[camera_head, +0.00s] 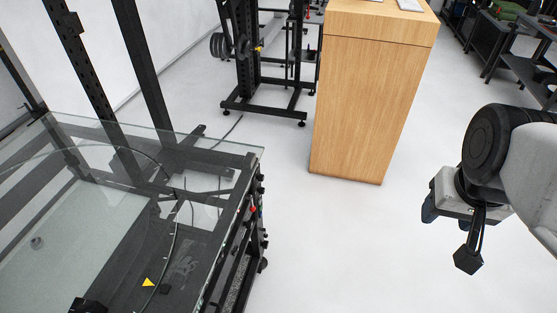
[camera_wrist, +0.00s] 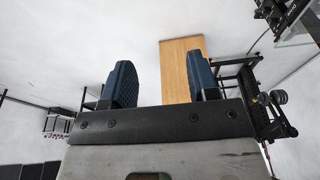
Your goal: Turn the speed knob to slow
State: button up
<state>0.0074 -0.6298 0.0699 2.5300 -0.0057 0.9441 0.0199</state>
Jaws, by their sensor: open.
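A glass-topped black frame table (camera_head: 225,155) stands at the left in the head view. Small dark fittings and one red part (camera_head: 252,209) show along its right side. I cannot tell which, if any, is the speed knob, and no slow marking can be read. My gripper (camera_head: 430,208) is in the air at the right, well apart from the table across open floor. In the wrist view my gripper (camera_wrist: 163,84) shows two blue textured fingers, spread wide with nothing between them.
A tall wooden cabinet (camera_head: 365,105) stands at the back, between the table and my arm. A black rack with weights (camera_head: 235,46) is behind it to the left. Dark shelving (camera_head: 525,70) lines the far right. The white floor between table and arm is clear.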

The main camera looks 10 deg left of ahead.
jog(key=w+a+f+m+g+y, duration=0.4)
jog(key=w+a+f+m+y, duration=0.15)
jog(key=w+a+f, duration=0.5)
jog(key=w+a+f+m+g+y, duration=0.45)
jog(key=w+a+f+m, duration=0.3)
jog(key=w+a, duration=0.55)
jog(key=w+a+f+m+y, duration=0.2)
jog(key=w+a+f+m, duration=0.15)
jog(key=f, duration=0.35)
jog(key=w+a+f+m+y, duration=0.2)
jog(key=w+f+y, duration=0.15)
jog(key=f, duration=0.25)
jog(key=m+t+y, duration=0.3)
jog(key=m+t, duration=0.1)
jog(key=m, duration=0.3)
send_near(261, 191)
jog(key=shift+w+a+f+h, duration=0.2)
jog(key=shift+w+h, duration=0.05)
jog(key=shift+w, duration=0.2)
jog(key=shift+a, duration=0.15)
jog(key=a, duration=0.7)
jog(key=shift+s+a, duration=0.2)
jog(key=shift+s, duration=0.15)
jog(key=shift+c, duration=0.3)
